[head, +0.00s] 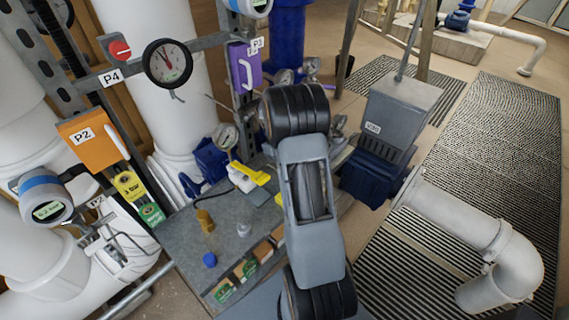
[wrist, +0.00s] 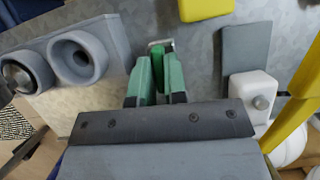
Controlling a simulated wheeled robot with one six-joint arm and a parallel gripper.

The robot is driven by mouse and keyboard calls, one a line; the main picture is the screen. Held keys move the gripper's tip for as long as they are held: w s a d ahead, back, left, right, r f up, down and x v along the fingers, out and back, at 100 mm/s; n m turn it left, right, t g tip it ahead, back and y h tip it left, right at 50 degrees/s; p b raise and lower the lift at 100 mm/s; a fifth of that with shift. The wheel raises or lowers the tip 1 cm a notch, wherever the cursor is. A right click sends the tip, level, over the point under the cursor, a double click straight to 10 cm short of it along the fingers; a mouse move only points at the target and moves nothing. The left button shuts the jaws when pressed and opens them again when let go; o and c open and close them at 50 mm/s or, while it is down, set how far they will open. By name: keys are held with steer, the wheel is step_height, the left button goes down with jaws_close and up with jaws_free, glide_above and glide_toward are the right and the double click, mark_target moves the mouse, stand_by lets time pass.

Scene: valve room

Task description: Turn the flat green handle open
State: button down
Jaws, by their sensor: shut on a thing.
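In the wrist view, the flat green handle (wrist: 157,52) stands near the picture's middle, in front of a grey metal surface. Its brighter green shows between the two paler green fingers of my gripper (wrist: 159,72), which are closed on it from both sides. A small silver piece shows at the handle's far end. Most of the handle is hidden by the fingers. In the head view my own arm covers the place where the gripper is, so neither the handle nor the fingers show there.
In the wrist view, grey round fittings (wrist: 78,58) sit close left of the fingers. A grey plate (wrist: 247,50), a white block (wrist: 253,90) and a yellow bar (wrist: 298,100) lie to the right. In the head view, a grey bench (head: 185,235) carries small items, with a gauge (head: 167,63) above.

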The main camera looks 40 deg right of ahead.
steer(key=shift+n, duration=0.4)
steer(key=c, duration=1.2)
jaws_free()
steer(key=shift+o, duration=0.2)
steer(key=shift+r+b, duration=0.3)
steer(key=shift+r, duration=0.25)
steer(key=s+a+r+b, duration=0.3)
steer(key=s+a+r, duration=0.3)
steer(key=s+r, duration=0.6)
steer(key=shift+s, duration=0.35)
